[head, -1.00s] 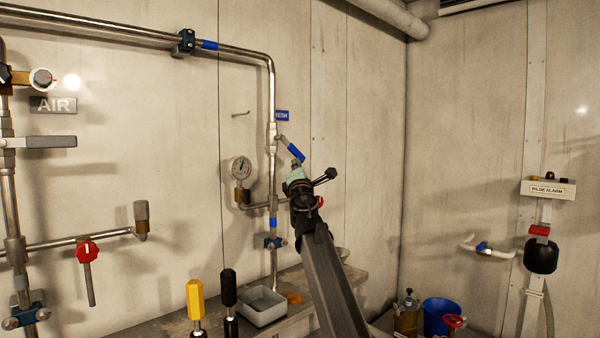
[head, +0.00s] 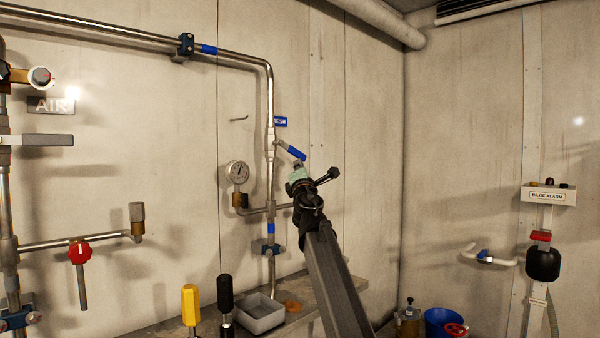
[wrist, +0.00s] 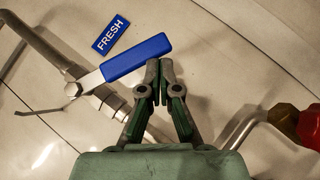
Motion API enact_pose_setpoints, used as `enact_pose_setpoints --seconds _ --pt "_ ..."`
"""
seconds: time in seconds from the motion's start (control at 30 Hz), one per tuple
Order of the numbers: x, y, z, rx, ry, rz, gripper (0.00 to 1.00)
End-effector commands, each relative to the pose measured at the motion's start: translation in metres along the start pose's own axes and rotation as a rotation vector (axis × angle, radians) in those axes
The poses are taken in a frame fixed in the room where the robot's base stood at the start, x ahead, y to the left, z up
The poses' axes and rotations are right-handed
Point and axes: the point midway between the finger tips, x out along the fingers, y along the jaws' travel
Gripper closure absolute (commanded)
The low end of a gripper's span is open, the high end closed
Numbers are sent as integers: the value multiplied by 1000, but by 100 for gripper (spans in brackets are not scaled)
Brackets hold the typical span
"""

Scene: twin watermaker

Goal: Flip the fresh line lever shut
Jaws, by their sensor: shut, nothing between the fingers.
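The fresh line lever (head: 291,151) has a blue grip and sits on the vertical steel pipe (head: 270,165), below the blue FRESH label (head: 280,121). In the head view it slants down to the right from its valve. In the wrist view the blue grip (wrist: 137,57) lies just beyond my fingertips, its lower edge close to them; I cannot tell if they touch. My gripper (head: 297,165) is just below the grip's outer end. Its fingers (wrist: 160,68) are together and hold nothing.
A pressure gauge (head: 237,172) stands left of the pipe. A grey tray (head: 262,314) sits on the bench below. A red-handled valve (head: 80,252) and a grey AIR lever (head: 45,140) are at the left. The wall right of my gripper is mostly clear.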

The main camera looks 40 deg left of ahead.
Motion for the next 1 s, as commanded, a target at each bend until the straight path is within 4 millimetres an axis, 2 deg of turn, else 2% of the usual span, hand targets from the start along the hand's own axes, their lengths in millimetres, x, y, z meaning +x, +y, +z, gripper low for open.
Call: enact_pose_setpoints --seconds 0.4,1.0 --pt "23 8 22 0 -1 0 100" --pt "31 13 31 0 0 0 100"
